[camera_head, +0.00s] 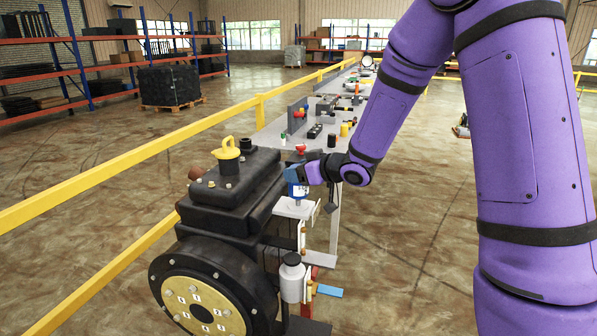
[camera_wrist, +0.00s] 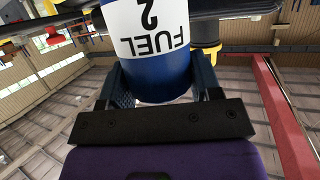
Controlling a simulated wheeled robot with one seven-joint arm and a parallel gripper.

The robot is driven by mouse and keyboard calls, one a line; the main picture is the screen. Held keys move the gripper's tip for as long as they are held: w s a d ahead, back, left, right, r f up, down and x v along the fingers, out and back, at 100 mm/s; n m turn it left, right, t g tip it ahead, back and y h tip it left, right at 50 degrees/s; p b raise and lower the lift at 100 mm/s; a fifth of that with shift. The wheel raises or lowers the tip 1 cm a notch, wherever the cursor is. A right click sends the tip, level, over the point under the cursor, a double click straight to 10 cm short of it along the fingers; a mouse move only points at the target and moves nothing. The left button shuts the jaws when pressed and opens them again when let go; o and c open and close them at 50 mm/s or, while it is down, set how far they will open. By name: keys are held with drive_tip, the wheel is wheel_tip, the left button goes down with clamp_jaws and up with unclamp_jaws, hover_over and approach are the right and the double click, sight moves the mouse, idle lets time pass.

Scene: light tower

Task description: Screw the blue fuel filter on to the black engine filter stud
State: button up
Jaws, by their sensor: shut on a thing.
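The blue fuel filter (camera_wrist: 158,78) has a white label reading FUEL 2, upside down in the wrist view. My gripper (camera_wrist: 160,70) is shut on it, with one finger on each side. In the head view the filter (camera_head: 298,190) is small, just right of the black engine (camera_head: 230,195) and above a light bracket. My gripper (camera_head: 302,173) reaches it from the right. The filter's far end is cut off at the top of the wrist view. The engine filter stud cannot be made out in either view, so I cannot tell whether the filter touches it.
A white-grey canister (camera_head: 292,280) with a black cap is below the bracket (camera_head: 294,208). A yellow railing (camera_head: 120,158) runs behind the engine. A long grey table (camera_head: 275,137) with tools and small parts stands beyond. The floor at right is open.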

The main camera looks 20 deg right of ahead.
drive_tip(key=shift+f, duration=1.2)
drive_tip(key=o, duration=1.3)
drive_tip(key=shift+s, duration=0.1)
drive_tip(key=v, duration=1)
drive_tip(key=shift+s+d+r, duration=0.1)
drive_tip(key=shift+s+d, duration=0.05)
drive_tip(key=shift+s, duration=0.1)
drive_tip(key=shift+c, duration=0.5)
